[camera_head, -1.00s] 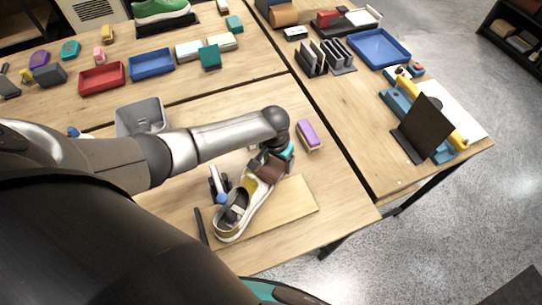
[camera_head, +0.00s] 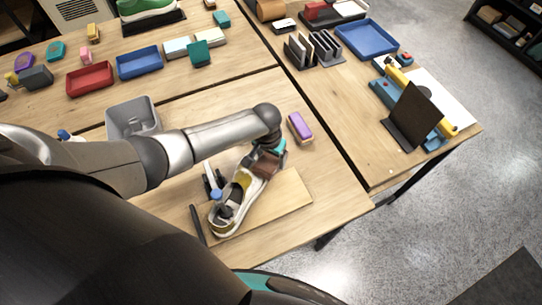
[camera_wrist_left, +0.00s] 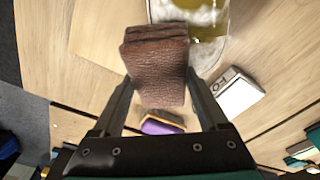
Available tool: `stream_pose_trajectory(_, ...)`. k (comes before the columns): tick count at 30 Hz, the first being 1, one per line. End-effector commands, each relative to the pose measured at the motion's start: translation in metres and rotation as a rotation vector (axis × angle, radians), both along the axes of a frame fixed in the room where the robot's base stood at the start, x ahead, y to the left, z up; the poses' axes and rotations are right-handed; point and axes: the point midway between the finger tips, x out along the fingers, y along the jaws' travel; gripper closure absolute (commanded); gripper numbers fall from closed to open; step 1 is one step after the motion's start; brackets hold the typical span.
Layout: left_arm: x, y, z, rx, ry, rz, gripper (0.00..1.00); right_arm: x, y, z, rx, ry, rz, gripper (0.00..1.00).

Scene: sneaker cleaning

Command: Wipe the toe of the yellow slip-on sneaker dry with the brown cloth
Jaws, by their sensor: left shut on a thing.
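The yellow slip-on sneaker (camera_head: 228,213), with a white sole, lies on a wooden board (camera_head: 290,196), its toe pointing up and right in the head view. My left gripper (camera_head: 266,158) is shut on the folded brown cloth (camera_head: 267,165), at the toe end. In the left wrist view the brown cloth (camera_wrist_left: 158,68) hangs between the fingers of the left gripper (camera_wrist_left: 158,92). The sneaker's yellow and white toe (camera_wrist_left: 190,14) shows just beyond it; whether they touch is unclear. The cloth and gripper hide part of the toe in the head view. My right gripper is not in view.
A purple brush (camera_head: 300,127) lies beyond the board. A blue-topped item (camera_head: 216,194) stands close beside the sneaker, and a dark bar (camera_head: 197,224) lies left of it. A grey bin (camera_head: 133,116) stands behind my left arm. The board's right part is bare.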

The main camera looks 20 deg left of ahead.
Motion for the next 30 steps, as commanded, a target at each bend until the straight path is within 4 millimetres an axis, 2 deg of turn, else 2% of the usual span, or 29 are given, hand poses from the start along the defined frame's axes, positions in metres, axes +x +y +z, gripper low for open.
stream_pose_trajectory(12, 0.002, 0.036, 0.0, 0.005, 0.006, 0.004, 0.68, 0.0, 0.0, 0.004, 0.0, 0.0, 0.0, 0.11)
stream_pose_trajectory(20, 0.002, 0.046, 0.0, 0.006, 0.007, 0.004, 0.68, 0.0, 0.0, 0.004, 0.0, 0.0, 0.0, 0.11)
stream_pose_trajectory(30, 0.004, 0.075, 0.0, 0.009, 0.009, 0.004, 0.68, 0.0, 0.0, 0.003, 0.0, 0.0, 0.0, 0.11)
